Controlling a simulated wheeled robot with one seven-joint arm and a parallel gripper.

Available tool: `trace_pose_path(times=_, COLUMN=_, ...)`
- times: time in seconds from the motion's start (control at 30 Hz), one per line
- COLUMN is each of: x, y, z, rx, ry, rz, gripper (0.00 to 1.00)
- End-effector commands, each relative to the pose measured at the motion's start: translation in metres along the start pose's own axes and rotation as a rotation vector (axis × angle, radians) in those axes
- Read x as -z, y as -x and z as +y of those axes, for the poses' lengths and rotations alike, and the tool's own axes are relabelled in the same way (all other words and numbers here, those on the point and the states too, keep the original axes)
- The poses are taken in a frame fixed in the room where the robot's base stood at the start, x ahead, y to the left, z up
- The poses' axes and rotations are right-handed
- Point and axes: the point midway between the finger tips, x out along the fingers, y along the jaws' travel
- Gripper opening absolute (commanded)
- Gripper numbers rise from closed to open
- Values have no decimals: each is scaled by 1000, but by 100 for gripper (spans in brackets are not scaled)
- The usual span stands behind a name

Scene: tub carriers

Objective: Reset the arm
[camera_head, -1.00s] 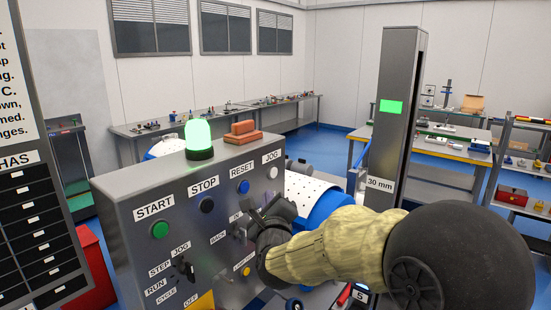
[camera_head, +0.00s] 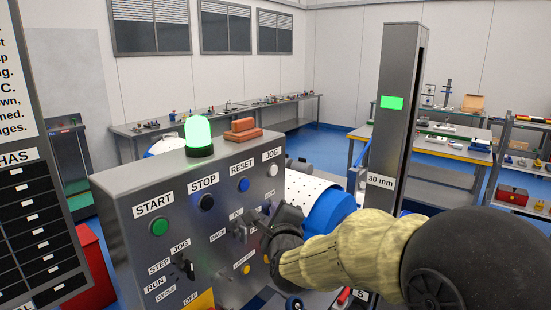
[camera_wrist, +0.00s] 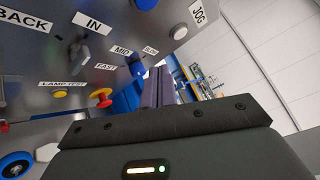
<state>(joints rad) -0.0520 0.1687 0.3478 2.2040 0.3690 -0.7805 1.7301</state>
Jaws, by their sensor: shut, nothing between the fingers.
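My gripper (camera_head: 288,212) is in front of the right part of the grey control panel (camera_head: 222,218) in the head view, with my arm reaching in from the lower right. In the wrist view my gripper's dark fingers (camera_wrist: 158,86) are together with nothing between them. They point past the panel's right edge. A selector switch (camera_head: 240,232) with BACK and IN labels is on the panel left of my gripper, apart from it. It also shows in the wrist view (camera_wrist: 77,55). Part of the panel's lower right is hidden behind my gripper.
The panel carries a green START button (camera_head: 160,227), black STOP (camera_head: 206,203), blue RESET (camera_head: 243,185) and white JOG (camera_head: 271,170). A grey post (camera_head: 393,120) stands behind my arm.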

Motion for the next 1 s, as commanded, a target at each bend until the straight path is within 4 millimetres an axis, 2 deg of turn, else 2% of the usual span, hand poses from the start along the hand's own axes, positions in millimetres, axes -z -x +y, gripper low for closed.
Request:
trace_pose_path(times=0.17, x=42, y=19, z=38, rx=-219, ry=374, rz=41, gripper=0)
trace_pose_path(times=0.37, x=92, y=56, z=79, rx=-503, ry=789, rz=13, gripper=0)
trace_pose_path(times=0.57, x=142, y=110, z=114, rx=-805, ry=1154, rz=-112, gripper=0)
trace_pose_path(times=0.8, x=191, y=192, z=146, rx=-1155, ry=1490, rz=-409, gripper=0)
trace_pose_path(times=0.9, x=204, y=222, z=152, rx=-1257, ry=1571, rz=-543, gripper=0)
trace_pose_path(times=1.0, x=210, y=239, z=156, rx=-1311, ry=1611, rz=-629, gripper=0)
